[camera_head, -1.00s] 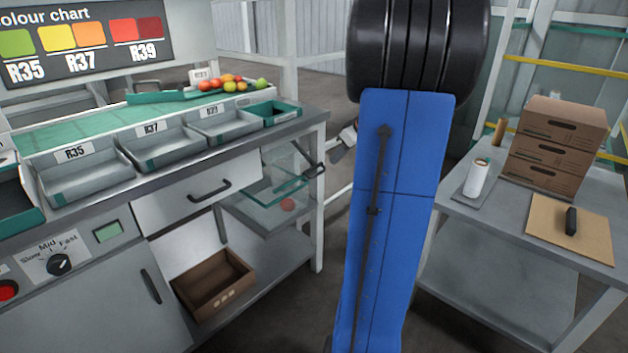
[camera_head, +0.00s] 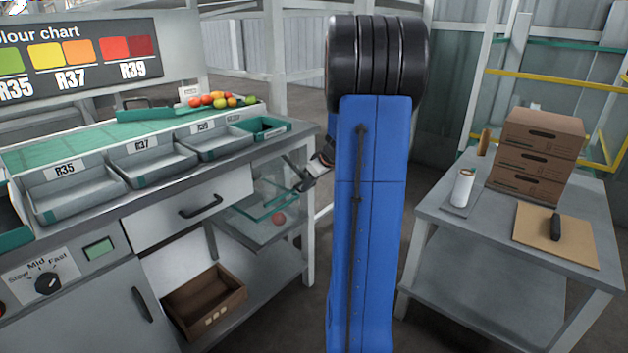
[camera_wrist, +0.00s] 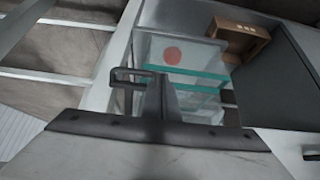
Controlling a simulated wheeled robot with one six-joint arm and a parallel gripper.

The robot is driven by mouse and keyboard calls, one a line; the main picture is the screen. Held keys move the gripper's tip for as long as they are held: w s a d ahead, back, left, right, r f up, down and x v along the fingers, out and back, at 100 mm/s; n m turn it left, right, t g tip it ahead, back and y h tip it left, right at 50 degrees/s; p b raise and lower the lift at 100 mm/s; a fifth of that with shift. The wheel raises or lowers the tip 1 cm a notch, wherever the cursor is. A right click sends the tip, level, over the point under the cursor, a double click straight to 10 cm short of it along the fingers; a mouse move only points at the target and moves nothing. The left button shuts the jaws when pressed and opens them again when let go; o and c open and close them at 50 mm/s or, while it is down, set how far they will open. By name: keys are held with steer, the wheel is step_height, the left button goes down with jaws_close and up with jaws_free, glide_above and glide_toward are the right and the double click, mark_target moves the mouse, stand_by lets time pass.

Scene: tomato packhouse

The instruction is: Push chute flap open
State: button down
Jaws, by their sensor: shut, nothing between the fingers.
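The chute flap looks to be the clear panel with teal edges (camera_head: 266,201) under the right end of the grading bench. It also shows in the wrist view (camera_wrist: 183,71), ahead of the fingers. A red tomato (camera_head: 278,218) lies behind or below it and shows through the clear panels in the wrist view (camera_wrist: 172,56). My gripper (camera_head: 299,184) is shut and empty at the right edge of the flap. In the wrist view the dark fingertips (camera_wrist: 160,82) overlap the panels; I cannot tell whether they touch. How far the flap is tilted is unclear.
A dark bar handle (camera_wrist: 133,75) stands close left of the fingers, by the bench's corner post. A brown crate (camera_head: 203,299) sits on the lower shelf. Bench trays (camera_head: 153,163) are above. A side table (camera_head: 470,213) with boxes stands at right.

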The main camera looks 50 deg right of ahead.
steer(key=shift+x, duration=0.8)
steer(key=shift+w, duration=0.1)
steer(key=shift+s+x, duration=0.2)
steer(key=shift+x, duration=2.7)
steer(key=shift+f, duration=0.2)
steer(key=shift+r, duration=0.1)
